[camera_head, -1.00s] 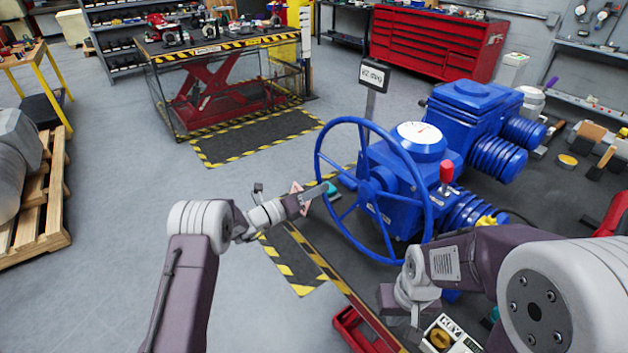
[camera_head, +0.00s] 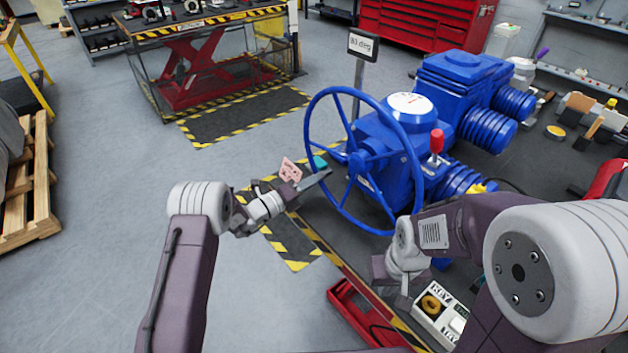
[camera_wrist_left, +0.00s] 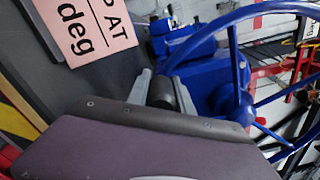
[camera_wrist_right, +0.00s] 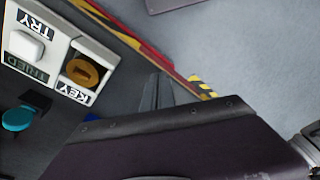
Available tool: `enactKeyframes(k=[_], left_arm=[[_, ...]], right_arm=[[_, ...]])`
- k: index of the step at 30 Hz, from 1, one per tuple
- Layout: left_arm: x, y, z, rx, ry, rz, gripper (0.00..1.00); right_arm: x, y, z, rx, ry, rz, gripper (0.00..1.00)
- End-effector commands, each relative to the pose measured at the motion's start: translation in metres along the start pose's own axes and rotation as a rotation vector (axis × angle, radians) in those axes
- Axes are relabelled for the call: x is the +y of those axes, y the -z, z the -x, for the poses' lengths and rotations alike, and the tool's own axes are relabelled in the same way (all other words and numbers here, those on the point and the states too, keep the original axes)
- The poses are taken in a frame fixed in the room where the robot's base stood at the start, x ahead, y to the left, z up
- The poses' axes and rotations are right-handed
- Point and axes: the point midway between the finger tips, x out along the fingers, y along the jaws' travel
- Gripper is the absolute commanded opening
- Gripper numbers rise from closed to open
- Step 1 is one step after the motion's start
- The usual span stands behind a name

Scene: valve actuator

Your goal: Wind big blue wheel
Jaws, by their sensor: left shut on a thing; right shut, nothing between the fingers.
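The big blue wheel (camera_head: 308,128) stands upright on the blue valve actuator (camera_head: 388,137), its spokes meeting at a central hub. My left gripper (camera_head: 326,174) is at the lower left of the wheel's rim. In the left wrist view my left fingers (camera_wrist_left: 160,92) are shut on a short dark cylinder (camera_wrist_left: 165,90) beside the blue rim (camera_wrist_left: 205,32), which looks like a handle of the wheel. My right gripper (camera_wrist_right: 156,90) is shut and empty, low in front of the actuator, above a white box. Its tips are hard to make out in the head view.
A sign on a post (camera_head: 362,46) shows a degree reading with an unclear first digit. A pink card (camera_head: 290,170) is beside the left gripper. The white key box (camera_head: 437,310) and a red tray (camera_head: 362,312) are below the right arm. Clear floor lies left.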

Motion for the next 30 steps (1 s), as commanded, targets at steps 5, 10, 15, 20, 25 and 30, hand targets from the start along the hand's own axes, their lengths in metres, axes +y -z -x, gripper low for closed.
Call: enactKeyframes(k=[5, 10, 15, 20, 25, 30], left_arm=[[0.003, 0.002, 0.001, 0.003, -0.006, 0.006, 0.44], [0.002, 0.002, 0.000, 0.003, -0.004, 0.003, 0.48], [0.002, 0.001, 0.002, 0.002, -0.003, 0.002, 0.48], [0.003, 0.000, 0.028, 0.000, -0.006, 0.004, 0.48], [0.003, 0.000, 0.067, -0.001, -0.007, 0.004, 0.48], [0.003, 0.001, 0.088, 0.001, -0.006, 0.004, 0.48]], right_arm=[[0.000, 0.000, 0.000, 0.000, 0.000, 0.000, 0.00], [0.000, 0.000, 0.000, 0.000, 0.000, 0.000, 0.00], [0.000, 0.000, 0.000, 0.000, 0.000, 0.000, 0.00], [0.000, 0.000, -0.002, 0.000, 0.000, 0.000, 0.00], [0.000, 0.000, -0.004, 0.000, 0.000, 0.000, 0.00], [0.000, -0.001, -0.005, 0.000, 0.000, 0.000, 0.00]])
